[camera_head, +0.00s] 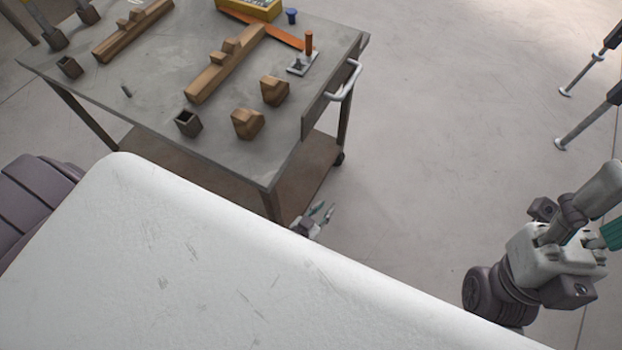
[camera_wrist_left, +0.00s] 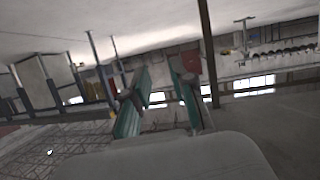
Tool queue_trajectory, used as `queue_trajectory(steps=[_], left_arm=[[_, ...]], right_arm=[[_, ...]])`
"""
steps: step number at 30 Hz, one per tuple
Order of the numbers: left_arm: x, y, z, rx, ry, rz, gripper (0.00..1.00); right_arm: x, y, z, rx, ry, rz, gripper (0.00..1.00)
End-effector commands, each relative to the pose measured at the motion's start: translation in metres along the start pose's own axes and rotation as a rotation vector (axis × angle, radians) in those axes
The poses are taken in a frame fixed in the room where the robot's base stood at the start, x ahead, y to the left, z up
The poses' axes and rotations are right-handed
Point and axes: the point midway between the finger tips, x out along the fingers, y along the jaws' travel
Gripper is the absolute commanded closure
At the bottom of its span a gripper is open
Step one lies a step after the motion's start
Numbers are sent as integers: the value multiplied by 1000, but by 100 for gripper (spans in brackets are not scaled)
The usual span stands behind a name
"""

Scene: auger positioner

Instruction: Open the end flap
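No end flap can be made out in either view. My left gripper (camera_head: 323,209) shows small beside the near corner of the metal cart, past the edge of a large white surface that hides its arm. In the left wrist view its two teal fingers (camera_wrist_left: 160,78) stand apart with nothing between them. My right arm is at the right of the head view, and a teal part is cut off at the picture's edge. Its fingertips are not visible.
A metal cart (camera_head: 150,110) with a handle (camera_head: 347,82) carries wooden blocks (camera_head: 247,123), long wooden pieces (camera_head: 225,65), a yellow box (camera_head: 255,8) and an orange-handled tool (camera_head: 308,45). Metal legs (camera_head: 585,125) stand at the far right. Floor between is clear.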

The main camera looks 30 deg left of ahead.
Motion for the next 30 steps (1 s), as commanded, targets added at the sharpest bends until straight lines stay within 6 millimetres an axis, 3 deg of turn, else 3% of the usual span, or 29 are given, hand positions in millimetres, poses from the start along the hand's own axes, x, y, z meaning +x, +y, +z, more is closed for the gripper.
queue_trajectory(steps=[6, 12, 30], left_arm=[[-22, -3, 33, 16, -142, 6, 75], [-36, -5, 54, 23, -223, 9, 75], [-40, -6, 61, 25, -250, 9, 75]], right_arm=[[15, 0, -3, 0, 0, 0, 53], [20, 0, -4, 0, 0, 0, 53], [21, 0, -4, 0, 0, 0, 53]])
